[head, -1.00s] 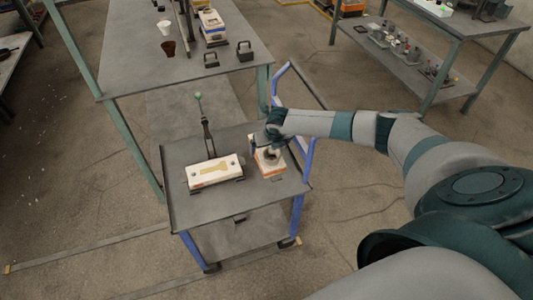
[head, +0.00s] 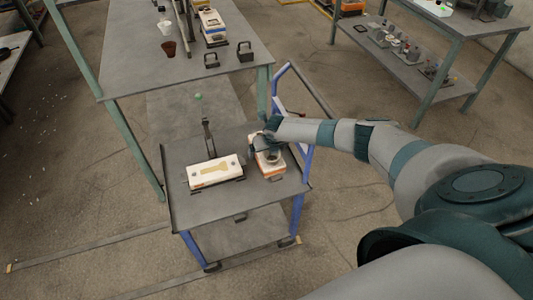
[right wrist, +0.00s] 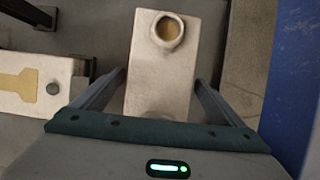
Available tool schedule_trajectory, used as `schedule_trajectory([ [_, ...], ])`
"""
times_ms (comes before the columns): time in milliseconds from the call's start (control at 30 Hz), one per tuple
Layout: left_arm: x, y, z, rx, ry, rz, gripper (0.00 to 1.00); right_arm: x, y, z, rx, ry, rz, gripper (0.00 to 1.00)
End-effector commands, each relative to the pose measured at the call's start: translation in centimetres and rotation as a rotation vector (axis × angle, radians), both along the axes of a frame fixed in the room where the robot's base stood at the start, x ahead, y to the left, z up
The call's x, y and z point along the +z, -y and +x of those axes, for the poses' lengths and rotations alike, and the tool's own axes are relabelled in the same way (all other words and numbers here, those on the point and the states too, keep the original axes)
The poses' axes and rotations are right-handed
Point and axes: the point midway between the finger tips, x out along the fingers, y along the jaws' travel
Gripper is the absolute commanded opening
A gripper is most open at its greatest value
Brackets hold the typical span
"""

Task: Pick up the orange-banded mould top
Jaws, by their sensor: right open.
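The orange-banded mould top (head: 271,157) is a pale block with a round hole on its upper face, at the right side of the cart top. In the right wrist view the mould top (right wrist: 160,65) lies between the two fingers, hole toward the far end. My right gripper (head: 268,138) is over its far end in the head view. In the right wrist view my right gripper (right wrist: 160,88) is open, one finger on each side, with no clear contact. Whether the fingers reach below its upper face is hard to tell. My left gripper is not in view.
A pale mould half (head: 214,171) with a tan key-shaped cavity lies left of it on the cart (head: 235,210). Blue cart rails (head: 307,160) run close on the right.

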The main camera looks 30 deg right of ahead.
Motion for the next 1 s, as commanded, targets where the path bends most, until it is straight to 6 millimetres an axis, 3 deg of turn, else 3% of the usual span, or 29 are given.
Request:
schedule_trajectory([
  [367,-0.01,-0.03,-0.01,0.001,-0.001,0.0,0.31,0.03,-0.03,0.0,0.0,0.0,0.0,0.92],
  [700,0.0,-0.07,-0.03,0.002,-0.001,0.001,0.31,0.04,-0.02,0.0,0.0,0.0,0.0,0.14],
  [1000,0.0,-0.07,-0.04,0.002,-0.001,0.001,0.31,0.35,-0.02,0.19,0.0,0.003,0.001,0.14],
])
